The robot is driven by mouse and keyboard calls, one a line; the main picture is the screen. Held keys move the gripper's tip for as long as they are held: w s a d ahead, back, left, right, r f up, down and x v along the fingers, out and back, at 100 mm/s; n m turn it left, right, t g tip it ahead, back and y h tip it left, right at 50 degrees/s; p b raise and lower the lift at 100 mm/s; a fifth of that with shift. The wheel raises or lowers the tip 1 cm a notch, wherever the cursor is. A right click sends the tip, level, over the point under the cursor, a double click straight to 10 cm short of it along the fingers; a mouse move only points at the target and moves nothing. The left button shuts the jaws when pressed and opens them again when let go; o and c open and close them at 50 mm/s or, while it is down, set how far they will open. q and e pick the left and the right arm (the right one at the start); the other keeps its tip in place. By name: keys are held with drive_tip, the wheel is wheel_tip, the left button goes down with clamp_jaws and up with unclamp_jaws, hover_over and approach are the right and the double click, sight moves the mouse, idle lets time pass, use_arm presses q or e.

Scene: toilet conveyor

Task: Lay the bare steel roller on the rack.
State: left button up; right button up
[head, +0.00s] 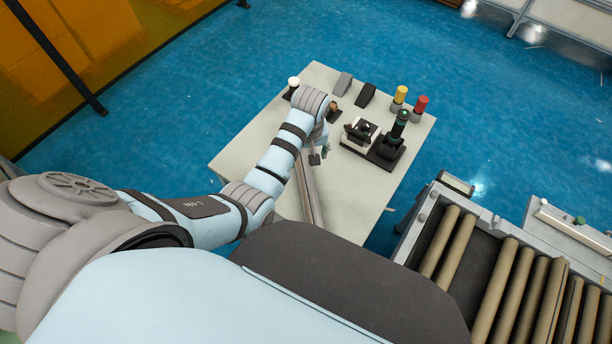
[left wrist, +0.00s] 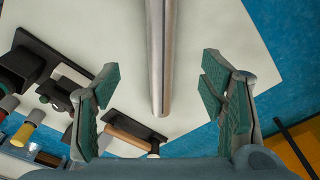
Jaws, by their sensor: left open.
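The bare steel roller (head: 309,190) is a long grey bar over the pale table top (head: 245,153), partly hidden by my left arm in the head view. In the left wrist view the roller (left wrist: 160,45) runs from the top edge down between my fingers. My left gripper (head: 318,151) is near the roller's far end. In the left wrist view the left gripper (left wrist: 160,85) is open, one green-padded finger on each side of the roller, with gaps to both. I cannot identify a rack for certain. My right gripper is not in view.
A wooden-handled tool (left wrist: 125,127) lies near the roller's end. Yellow (head: 401,94) and red (head: 421,105) capped items, a dark upright tool (head: 399,126) and dark blocks (head: 366,94) stand at the back. A conveyor with tan rollers (head: 492,287) is at right.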

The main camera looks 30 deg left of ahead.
sight(307, 174)
use_arm(q)
drive_tip(key=f+b, duration=0.2)
drive_tip(key=f, duration=0.2)
drive_tip(key=w+f+b, duration=0.1)
drive_tip(key=f+b, duration=0.1)
drive_tip(key=f, duration=0.3)
drive_tip(key=a+f+b, duration=0.1)
drive_tip(key=f+b, duration=0.1)
drive_tip(key=f, duration=0.3)
drive_tip(key=shift+w+b, duration=0.2)
drive_tip(key=shift+b, duration=0.15)
drive_tip(key=shift+r, duration=0.1)
clamp_jaws()
